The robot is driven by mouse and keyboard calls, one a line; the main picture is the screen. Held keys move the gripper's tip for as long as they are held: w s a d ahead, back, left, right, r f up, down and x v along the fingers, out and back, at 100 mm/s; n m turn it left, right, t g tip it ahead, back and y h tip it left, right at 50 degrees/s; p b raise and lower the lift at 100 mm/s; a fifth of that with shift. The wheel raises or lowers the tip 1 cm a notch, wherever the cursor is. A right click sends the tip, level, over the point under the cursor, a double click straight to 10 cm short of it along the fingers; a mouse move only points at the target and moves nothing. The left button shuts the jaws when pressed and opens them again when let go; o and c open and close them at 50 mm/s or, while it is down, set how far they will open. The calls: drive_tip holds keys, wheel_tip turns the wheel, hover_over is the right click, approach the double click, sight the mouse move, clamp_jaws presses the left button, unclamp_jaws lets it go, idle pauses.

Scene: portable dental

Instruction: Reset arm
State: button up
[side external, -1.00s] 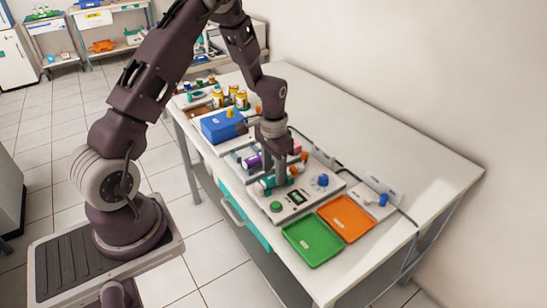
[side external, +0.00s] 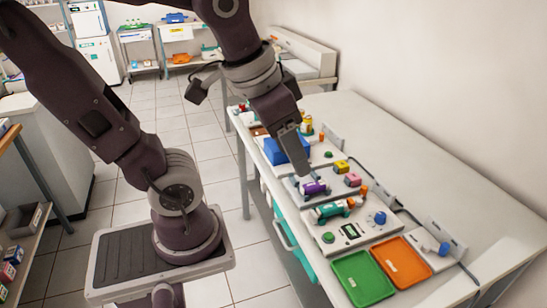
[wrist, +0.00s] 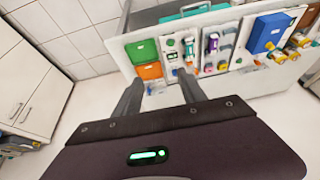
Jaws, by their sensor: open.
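My gripper (side external: 300,160) hangs in the air above the bench, over the area beside the blue box (side external: 287,150). In the wrist view my gripper (wrist: 160,88) shows two fingers spread apart with nothing between them. Its lower end overlaps the bench items in the side view, so the exact height is hard to tell. My arm is bent, with the forearm raised and the wrist pointing down.
The white bench (side external: 440,185) carries a green tray (side external: 362,280), an orange tray (side external: 401,262), a device with a small display (side external: 350,231), a purple item (side external: 314,187) and a blue knob (side external: 380,218). Shelves stand behind.

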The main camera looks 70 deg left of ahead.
drive_tip(key=shift+t, duration=0.5)
drive_tip(key=s, duration=0.2)
drive_tip(key=s+d, duration=0.1)
drive_tip(key=s, duration=0.1)
drive_tip(key=shift+f, duration=0.1)
